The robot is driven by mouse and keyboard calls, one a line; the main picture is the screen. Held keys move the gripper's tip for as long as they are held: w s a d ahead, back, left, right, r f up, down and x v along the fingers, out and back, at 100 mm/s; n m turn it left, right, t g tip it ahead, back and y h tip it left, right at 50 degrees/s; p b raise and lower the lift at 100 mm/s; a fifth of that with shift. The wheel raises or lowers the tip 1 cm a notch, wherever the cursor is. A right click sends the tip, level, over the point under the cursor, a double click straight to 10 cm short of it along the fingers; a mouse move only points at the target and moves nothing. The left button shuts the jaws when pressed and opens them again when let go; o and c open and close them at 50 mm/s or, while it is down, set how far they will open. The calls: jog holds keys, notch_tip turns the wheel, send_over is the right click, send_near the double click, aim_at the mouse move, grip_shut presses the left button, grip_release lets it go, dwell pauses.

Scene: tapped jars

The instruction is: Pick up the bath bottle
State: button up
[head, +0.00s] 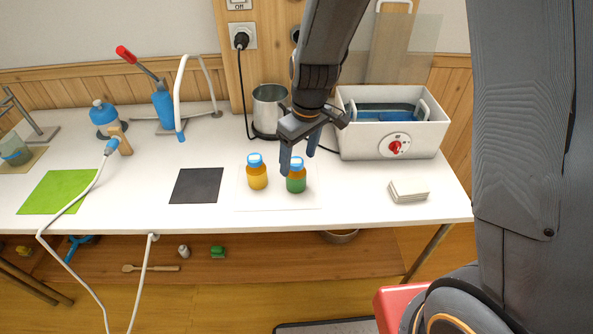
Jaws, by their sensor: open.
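Two small bottles with blue caps stand upright side by side on the white table. I cannot tell which one is called the bath bottle. My gripper (299,164) is open and points down at the right bottle. Its fingers appear on either side of that bottle's blue cap, partly covering it. I cannot tell whether they touch it. The white water bath (372,146) with a red knob and blue inside stands behind, to the right.
A metal pot (270,106) stands behind the bottles with a cable beside it. A black square mat (196,186) lies left of them, and a green mat (58,191) farther left. A small white stack (408,191) lies at right.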

aim_at(294, 172)
jog(key=shift+w+a+f, duration=0.15)
jog(key=shift+a+f, duration=0.05)
jog(key=shift+f, duration=0.1)
jog(key=shift+w+a+f+p, duration=0.1)
jog(key=shift+w+f+p, duration=0.2)
jog(key=shift+f, duration=0.9)
jog(key=shift+w+a+f+p, duration=0.15)
jog(key=shift+f+p, duration=0.2)
jog(key=shift+f, duration=0.85)
jog(key=shift+w+f+p, duration=0.25)
jog(key=shift+f+p, duration=0.1)
jog(key=shift+f, duration=0.85)
jog(key=c, duration=1.4)
jog(key=shift+o, duration=0.2)
jog(key=shift+r, duration=0.1)
